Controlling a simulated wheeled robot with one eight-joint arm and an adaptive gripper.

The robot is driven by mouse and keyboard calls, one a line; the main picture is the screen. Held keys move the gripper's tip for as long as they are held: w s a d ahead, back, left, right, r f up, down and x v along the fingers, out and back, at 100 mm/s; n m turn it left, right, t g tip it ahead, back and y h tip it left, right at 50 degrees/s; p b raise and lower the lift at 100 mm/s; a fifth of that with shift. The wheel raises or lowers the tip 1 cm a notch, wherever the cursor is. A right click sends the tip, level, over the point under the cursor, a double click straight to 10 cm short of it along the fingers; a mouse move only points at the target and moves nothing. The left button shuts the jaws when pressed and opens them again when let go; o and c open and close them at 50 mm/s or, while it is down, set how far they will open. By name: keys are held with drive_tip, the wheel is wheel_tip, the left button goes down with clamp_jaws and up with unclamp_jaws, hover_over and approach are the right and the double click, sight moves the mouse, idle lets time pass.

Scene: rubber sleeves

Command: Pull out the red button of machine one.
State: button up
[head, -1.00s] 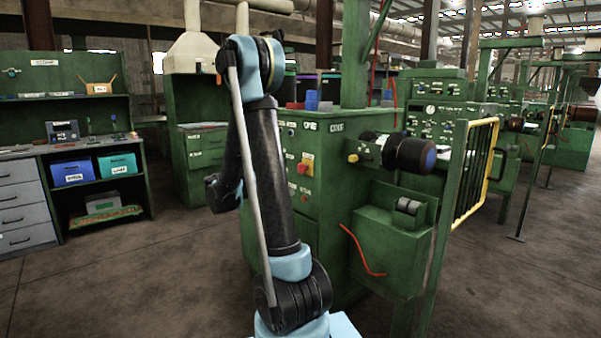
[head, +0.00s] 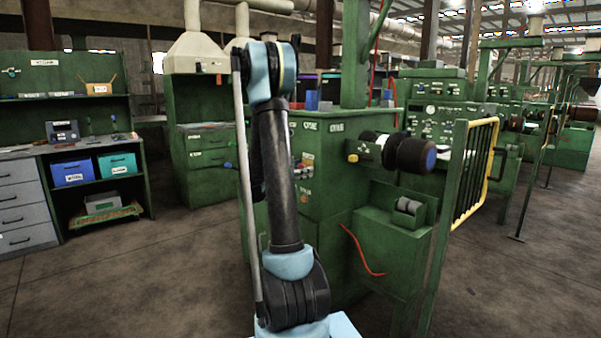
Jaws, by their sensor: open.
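Machine one appears to be the near green machine (head: 335,205) in the middle. Its red button (head: 302,168) is a small spot on the front panel, just right of my upright arm link. The surroundings of the button are cluttered and partly covered, so its exact setting is too small to tell. My arm stands in front of the panel's left part. A dark part of my arm shows behind the upright link, at its left edge. My gripper is hidden behind the link, so its fingers and any contact with the button cannot be seen.
A black roller with a blue end (head: 415,155) juts from the machine's right side. A green post and yellow guard rail (head: 477,165) stand right of it. A workbench with blue (head: 72,172) and teal (head: 118,164) bins is at left. The floor between is clear.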

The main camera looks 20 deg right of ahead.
drive_tip(key=shift+w+d, duration=0.1)
drive_tip(key=shift+d, duration=0.15)
clamp_jaws()
drive_tip(key=shift+v, duration=0.95)
unclamp_jaws()
drive_tip(key=v, duration=1.2)
